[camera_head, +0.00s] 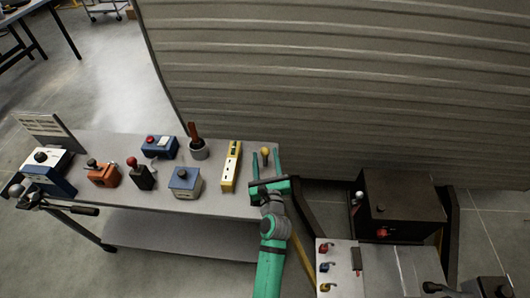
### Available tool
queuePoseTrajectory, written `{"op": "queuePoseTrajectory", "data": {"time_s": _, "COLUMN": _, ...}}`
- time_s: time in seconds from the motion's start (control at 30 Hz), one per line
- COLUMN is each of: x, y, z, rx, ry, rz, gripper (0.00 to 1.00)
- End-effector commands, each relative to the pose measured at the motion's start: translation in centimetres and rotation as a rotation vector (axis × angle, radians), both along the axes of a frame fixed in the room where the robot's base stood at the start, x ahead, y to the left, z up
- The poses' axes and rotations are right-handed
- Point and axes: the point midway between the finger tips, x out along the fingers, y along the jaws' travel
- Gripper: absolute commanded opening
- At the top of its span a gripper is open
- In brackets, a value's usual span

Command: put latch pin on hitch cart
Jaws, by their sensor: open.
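A small pin-like piece with a yellow knob (265,151), which looks like the latch pin, stands upright near the right end of the long grey table (225,205). My gripper (268,165) is open over that end of the table. Its two teal fingers point away from me, one on each side of the yellow-knobbed piece. I cannot tell whether they touch it. A low grey-topped surface (385,278) at the lower right looks like the hitch cart. My gripper is to the left of it and beyond it.
A yellow block (231,166) stands just left of my gripper. Further left are a cup with a red-handled tool (198,148), blue boxes and an orange device (103,175). A black box (400,205), red, blue and yellow levers, and a ribbed wall (350,80) lie right and behind.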

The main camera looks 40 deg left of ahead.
Motion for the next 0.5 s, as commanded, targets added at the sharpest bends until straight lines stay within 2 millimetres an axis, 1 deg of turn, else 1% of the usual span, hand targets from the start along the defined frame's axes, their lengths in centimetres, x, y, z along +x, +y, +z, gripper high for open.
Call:
{"op": "queuePoseTrajectory", "data": {"time_s": 0.03, "x": -0.8, "y": -0.8, "z": -0.1, "rx": -0.002, "ry": 0.002, "rz": -0.003, "gripper": 0.46}}
{"op": "queuePoseTrajectory", "data": {"time_s": 0.1, "x": -1.7, "y": -1.7, "z": -0.1, "rx": 0.001, "ry": 0.002, "rz": -0.003, "gripper": 0.46}}
{"op": "queuePoseTrajectory", "data": {"time_s": 0.3, "x": -4.3, "y": -4.1, "z": -0.1, "rx": -0.002, "ry": 0.002, "rz": -0.003, "gripper": 0.46}}
{"op": "queuePoseTrajectory", "data": {"time_s": 0.5, "x": -5.9, "y": -5.6, "z": 0.0, "rx": 0.0, "ry": 0.001, "rz": -0.002, "gripper": 0.46}}
